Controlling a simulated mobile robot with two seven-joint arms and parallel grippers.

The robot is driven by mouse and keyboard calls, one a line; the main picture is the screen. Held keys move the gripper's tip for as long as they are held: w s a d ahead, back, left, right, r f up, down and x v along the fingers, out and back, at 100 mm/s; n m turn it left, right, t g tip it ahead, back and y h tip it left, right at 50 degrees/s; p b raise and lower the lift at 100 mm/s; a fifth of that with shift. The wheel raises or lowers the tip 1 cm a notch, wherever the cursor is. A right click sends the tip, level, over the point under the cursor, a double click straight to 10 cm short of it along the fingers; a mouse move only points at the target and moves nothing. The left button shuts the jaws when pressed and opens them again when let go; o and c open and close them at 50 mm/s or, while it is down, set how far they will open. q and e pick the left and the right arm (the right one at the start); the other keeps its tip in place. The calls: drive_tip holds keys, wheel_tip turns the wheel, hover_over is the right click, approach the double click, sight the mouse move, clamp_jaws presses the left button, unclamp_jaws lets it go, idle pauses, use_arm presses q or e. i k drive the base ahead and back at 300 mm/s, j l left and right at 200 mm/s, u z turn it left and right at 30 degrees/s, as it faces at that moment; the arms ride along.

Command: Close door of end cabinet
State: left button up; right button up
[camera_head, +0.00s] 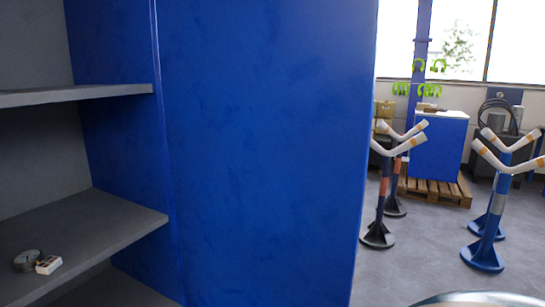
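The cabinet (120,210) stands open on the left, with grey shelves inside and a blue inner side wall (110,50). Its door (265,150) appears to be the broad, flat blue panel filling the middle of the view. It stands open, meeting the cabinet's right side along a vertical edge. Its free edge is on the right. The door's top and bottom are cut off by the frame, and no handle shows. Neither of my grippers is in view.
A round dial-like object (27,261) and a small box (48,264) lie on the lower shelf. Right of the door, open floor (400,260) leads to stands with V-shaped tops (487,215) and a blue cabinet (439,145) on a wooden pallet (435,190).

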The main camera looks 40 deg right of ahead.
sight(268, 104)
drive_tip(key=k+l+u, duration=0.15)
drive_tip(key=l, duration=0.3)
drive_tip(key=k+l+u, duration=0.1)
drive_tip(key=k+l, duration=0.3)
drive_tip(key=l+u, duration=0.1)
drive_tip(key=l, duration=0.45)
drive_tip(key=k+l+u, duration=0.15)
drive_tip(key=l, duration=0.4)
drive_tip(key=i+l, duration=0.1)
drive_tip(key=l, duration=0.55)
drive_tip(key=l+u, duration=0.1)
drive_tip(key=l, duration=0.5)
drive_tip(key=i, duration=0.05)
